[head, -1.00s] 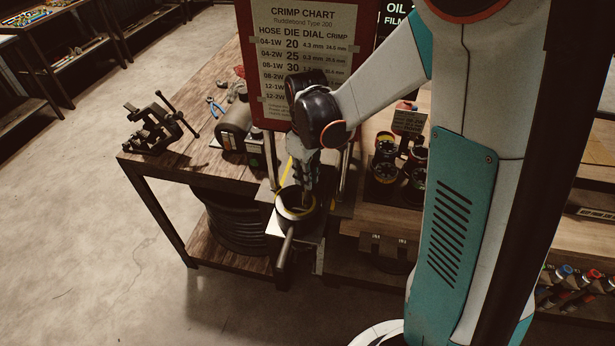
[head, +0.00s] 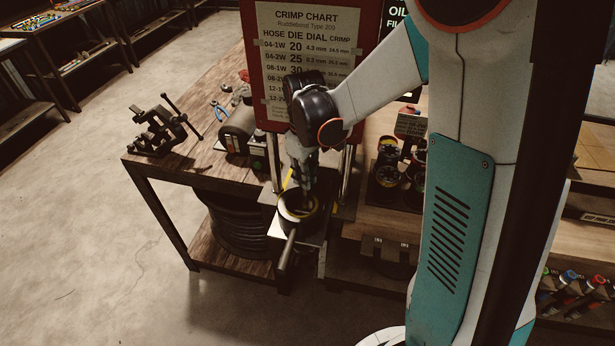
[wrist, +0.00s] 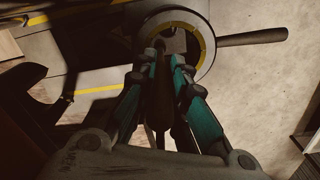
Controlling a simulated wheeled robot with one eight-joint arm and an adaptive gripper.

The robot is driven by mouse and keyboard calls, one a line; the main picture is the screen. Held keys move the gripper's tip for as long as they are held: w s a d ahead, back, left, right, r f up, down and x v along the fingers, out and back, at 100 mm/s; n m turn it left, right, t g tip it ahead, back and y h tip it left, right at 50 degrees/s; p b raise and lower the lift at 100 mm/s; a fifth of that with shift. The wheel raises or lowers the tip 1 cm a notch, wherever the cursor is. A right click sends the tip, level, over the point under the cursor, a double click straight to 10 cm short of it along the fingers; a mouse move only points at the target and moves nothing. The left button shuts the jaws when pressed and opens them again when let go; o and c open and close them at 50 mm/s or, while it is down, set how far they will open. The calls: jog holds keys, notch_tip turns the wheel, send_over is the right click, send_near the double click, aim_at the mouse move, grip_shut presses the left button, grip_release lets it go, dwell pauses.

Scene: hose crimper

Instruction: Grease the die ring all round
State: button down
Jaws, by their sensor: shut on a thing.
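The die ring (head: 286,212) is a dark round ring with an open middle, on the crimper below the chart. It shows from above in the wrist view (wrist: 150,24), with a yellow band along the top and right of its inner edge. I cannot tell whether that band is grease or paint. My gripper (head: 304,183) points down over the ring's back part. In the wrist view my gripper (wrist: 160,66) is shut on a slim dark tool (wrist: 163,95), likely a grease brush. Its tip is at the ring's left inner edge; contact is unclear.
A handle (head: 287,252) sticks out from the crimper's front. Upright posts and the red crimp chart board (head: 264,65) stand close around my wrist. A vise (head: 158,130) sits on the bench at left, and dies (head: 387,175) stand at right.

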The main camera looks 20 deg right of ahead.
jog(key=shift+w+a+r, duration=0.15)
jog(key=shift+w, duration=0.4)
jog(key=shift+w+a, duration=0.45)
jog(key=shift+a, duration=0.1)
jog(key=shift+w+a+b, duration=0.3)
jog(key=shift+a, duration=0.2)
